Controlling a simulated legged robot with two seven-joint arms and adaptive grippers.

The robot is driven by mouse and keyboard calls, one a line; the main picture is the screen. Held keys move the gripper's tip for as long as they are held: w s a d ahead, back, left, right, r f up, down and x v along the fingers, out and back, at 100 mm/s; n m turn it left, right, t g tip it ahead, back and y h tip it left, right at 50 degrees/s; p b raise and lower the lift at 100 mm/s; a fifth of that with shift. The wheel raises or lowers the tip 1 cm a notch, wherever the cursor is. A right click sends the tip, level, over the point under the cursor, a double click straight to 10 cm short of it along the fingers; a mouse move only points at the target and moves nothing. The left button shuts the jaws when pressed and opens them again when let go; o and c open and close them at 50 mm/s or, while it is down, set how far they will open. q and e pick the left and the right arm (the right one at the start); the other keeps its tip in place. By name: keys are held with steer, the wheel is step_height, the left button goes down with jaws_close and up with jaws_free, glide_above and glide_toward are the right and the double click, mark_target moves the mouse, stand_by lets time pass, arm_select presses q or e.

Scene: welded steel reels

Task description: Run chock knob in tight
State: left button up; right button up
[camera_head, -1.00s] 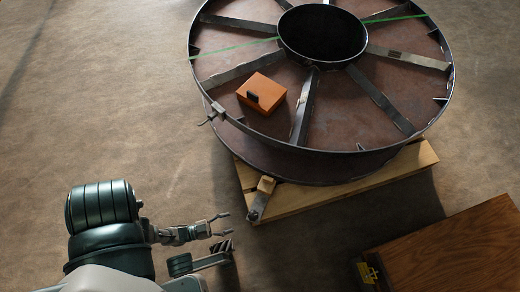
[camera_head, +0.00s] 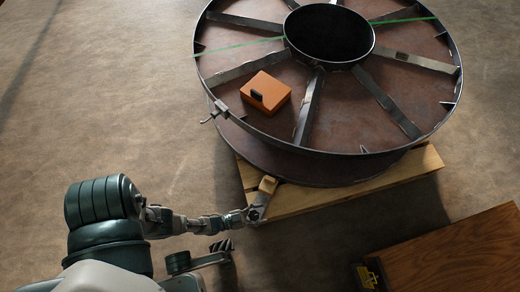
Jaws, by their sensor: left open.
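A wooden chock (camera_head: 267,185) with a grey metal bracket stands at the front left corner of the pallet, by the lower edge of the big steel reel (camera_head: 318,181). The chock's knob is at the low end of the bracket and is mostly hidden by my gripper. My left gripper (camera_head: 253,215) reaches in from the left. Its fingers are open at the knob, seemingly one on each side of it; I cannot tell whether they touch it. My right gripper is not in view.
The reel lies flat on a wooden pallet (camera_head: 400,180). An orange box (camera_head: 267,91) rests on its upper face, and a small clamp (camera_head: 216,111) sits on its left rim. A brown wooden surface (camera_head: 455,255) with a yellow item (camera_head: 368,275) fills the lower right. The floor at left is clear.

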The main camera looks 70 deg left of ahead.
arm_select(q)
steer(key=c, duration=0.9)
steer(key=shift+c, duration=0.2)
steer(key=shift+s+m+h, duration=0.1)
steer(key=shift+m+h, duration=0.2)
steer(key=shift+h, duration=0.2)
steer(key=shift+o, duration=0.2)
steer(key=shift+s+d+f+m+g+h, duration=0.15)
steer(key=shift+m+g+h, duration=0.3)
steer(key=shift+m+h, duration=0.6)
steer(key=shift+d+r+m+g+h, duration=0.15)
steer(key=shift+m+g+h, duration=0.4)
steer(key=shift+h, duration=0.85)
steer(key=shift+s+d+f+m+g+h, duration=0.15)
steer(key=shift+m+g+h, duration=0.25)
steer(key=shift+m+h, duration=0.7)
steer(key=shift+g+h, duration=0.4)
steer(key=shift+h, duration=0.15)
steer(key=o, duration=0.9)
steer(key=shift+d, duration=0.1)
steer(key=shift+w, duration=0.1)
